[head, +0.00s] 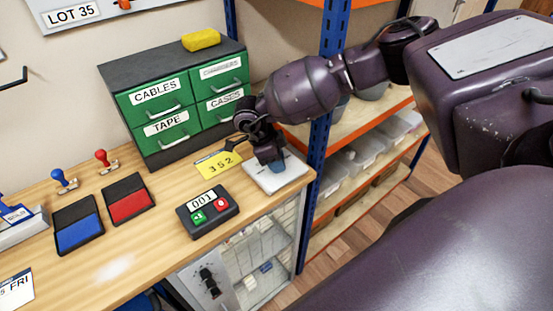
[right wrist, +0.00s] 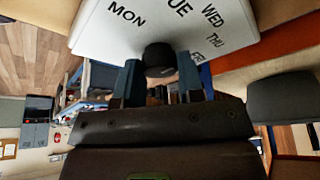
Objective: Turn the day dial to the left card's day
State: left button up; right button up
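The day dial (head: 285,183) is a white plate at the right end of the desk. In the right wrist view it fills the top (right wrist: 105,40), with MON, WED, THU and FRI legible and UE partly covered. Its black knob (right wrist: 160,54) sits between the blue fingers of my right gripper (head: 274,163), which appear closed against its sides. The pointer's direction is hidden. A white card (head: 15,289) at the lower left edge, partly cut off, reads FRI. I cannot tell whether it is the left card. My left gripper is not in view.
A counter box reading 001 (head: 207,212) stands left of the dial, with a yellow card reading 352 (head: 217,164) behind it. Green drawers (head: 183,115) stand at the back. Blue and red ink pads (head: 128,199) lie further left. The desk's right edge is close to the dial.

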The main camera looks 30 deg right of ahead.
jog(key=shift+c, duration=1.4)
jog(key=shift+n, duration=0.3)
jog(key=n+t+b, duration=0.1)
jog(key=n, duration=0.1)
jog(key=shift+n, duration=0.3)
jog(key=shift+s+n+t+h+b, duration=0.15)
jog(key=shift+n+t+b, duration=0.25)
jog(key=shift+n, duration=0.75)
jog(key=shift+n+t+h+b, duration=0.2)
jog(key=shift+n+t, duration=0.4)
jog(key=shift+n, duration=0.55)
jog(key=o, duration=0.9)
